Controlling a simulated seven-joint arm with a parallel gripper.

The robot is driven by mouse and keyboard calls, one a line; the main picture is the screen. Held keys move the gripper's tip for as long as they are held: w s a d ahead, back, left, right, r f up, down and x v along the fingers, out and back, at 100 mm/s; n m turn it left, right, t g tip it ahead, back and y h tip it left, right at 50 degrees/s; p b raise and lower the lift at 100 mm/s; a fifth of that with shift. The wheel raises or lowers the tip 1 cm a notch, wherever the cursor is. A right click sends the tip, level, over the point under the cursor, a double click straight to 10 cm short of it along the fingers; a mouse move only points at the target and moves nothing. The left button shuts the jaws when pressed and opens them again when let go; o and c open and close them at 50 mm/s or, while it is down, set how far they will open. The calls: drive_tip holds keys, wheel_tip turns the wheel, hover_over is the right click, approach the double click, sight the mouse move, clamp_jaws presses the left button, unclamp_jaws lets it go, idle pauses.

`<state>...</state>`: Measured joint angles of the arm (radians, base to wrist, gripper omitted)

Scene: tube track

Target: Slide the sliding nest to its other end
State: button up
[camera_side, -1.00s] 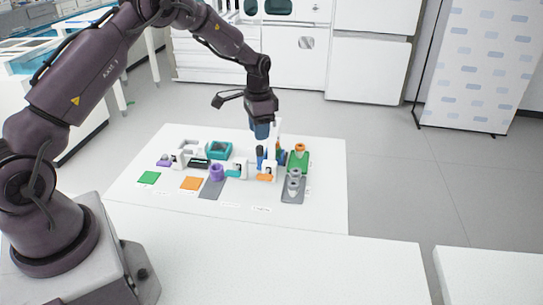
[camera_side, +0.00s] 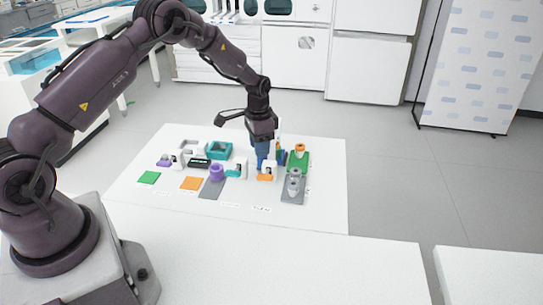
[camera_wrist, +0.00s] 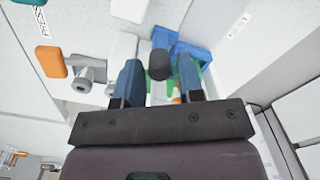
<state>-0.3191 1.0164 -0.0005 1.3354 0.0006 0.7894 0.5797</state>
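My gripper (camera_side: 262,158) is low over the back middle-right part of the white board in the side view. In the wrist view its two blue fingers (camera_wrist: 158,84) are apart. A dark round knob or post (camera_wrist: 160,65) shows between them, with a blue piece (camera_wrist: 178,44) beside it. I cannot tell whether the fingers touch the knob. In the side view the fingers largely hide this spot. No part is clearly marked as the sliding nest, and I cannot tell for sure whether the blue piece is it.
Close to the gripper are a white-and-orange piece (camera_side: 267,171), an orange ring on a green strip (camera_side: 300,162) and a grey cylinder (camera_side: 294,177). The board's front is mostly clear.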

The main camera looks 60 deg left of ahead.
drive_tip(key=c, duration=0.5)
drive_tip(key=shift+s+a, duration=2.55)
drive_tip(key=shift+a, duration=0.2)
drive_tip(key=shift+c, duration=0.2)
drive_tip(key=o, duration=0.5)
drive_tip(key=shift+o, duration=0.2)
drive_tip(key=shift+d, duration=0.1)
drive_tip(key=shift+d+r, duration=0.1)
drive_tip(key=shift+r, duration=2.4)
